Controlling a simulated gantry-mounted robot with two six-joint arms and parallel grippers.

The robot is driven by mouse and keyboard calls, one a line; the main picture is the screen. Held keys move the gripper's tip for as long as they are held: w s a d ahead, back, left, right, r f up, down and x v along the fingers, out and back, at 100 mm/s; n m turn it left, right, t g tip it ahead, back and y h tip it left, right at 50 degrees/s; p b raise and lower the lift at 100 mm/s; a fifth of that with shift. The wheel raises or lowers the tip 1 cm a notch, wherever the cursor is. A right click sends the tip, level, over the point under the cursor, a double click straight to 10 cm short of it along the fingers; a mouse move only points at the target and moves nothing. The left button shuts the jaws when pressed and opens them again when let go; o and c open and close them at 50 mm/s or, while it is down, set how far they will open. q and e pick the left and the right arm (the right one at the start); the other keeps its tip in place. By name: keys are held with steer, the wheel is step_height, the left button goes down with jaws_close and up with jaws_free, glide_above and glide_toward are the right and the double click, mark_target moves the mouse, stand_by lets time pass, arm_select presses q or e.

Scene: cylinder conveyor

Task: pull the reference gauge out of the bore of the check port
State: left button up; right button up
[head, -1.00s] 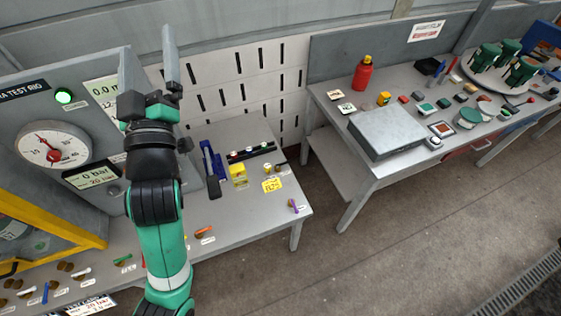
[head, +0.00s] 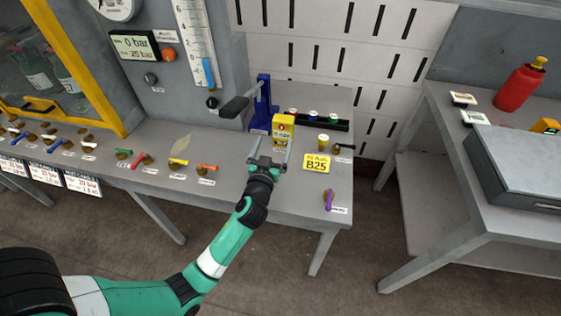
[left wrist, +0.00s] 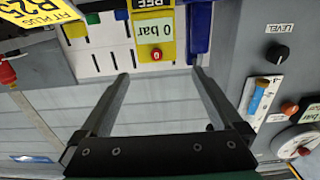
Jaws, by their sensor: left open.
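The reference gauge is the yellow block (head: 283,130) with a small display, upright near the back of the bench. In the left wrist view it (left wrist: 167,46) is marked "REF" and reads 0 bar. The check port and its bore under the gauge cannot be made out. My left gripper (head: 268,158) is open and empty, just in front of the gauge over the bench. In the left wrist view the left gripper's spread fingertips (left wrist: 160,74) point towards the gauge, which lies beyond them and is not gripped. My right gripper is not in view.
A blue lever press (head: 264,103) stands just left of the gauge. Right of it are a cream-topped fitting (head: 323,141) and a yellow B25 sign (head: 317,163). A black rack (head: 320,120) lies behind. Coloured-handle valves line the bench's left front.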

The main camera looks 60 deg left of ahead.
mark_target(282, 125)
arm_select(q)
steer(key=b+x, duration=0.2)
steer(key=x, duration=0.8)
steer(key=shift+w+b, duration=0.35)
steer(key=shift+w, duration=0.05)
steer(key=shift+w+a+r, duration=0.15)
steer(key=shift+w+a, duration=0.25)
steer(key=shift+a, duration=0.1)
jaws_close()
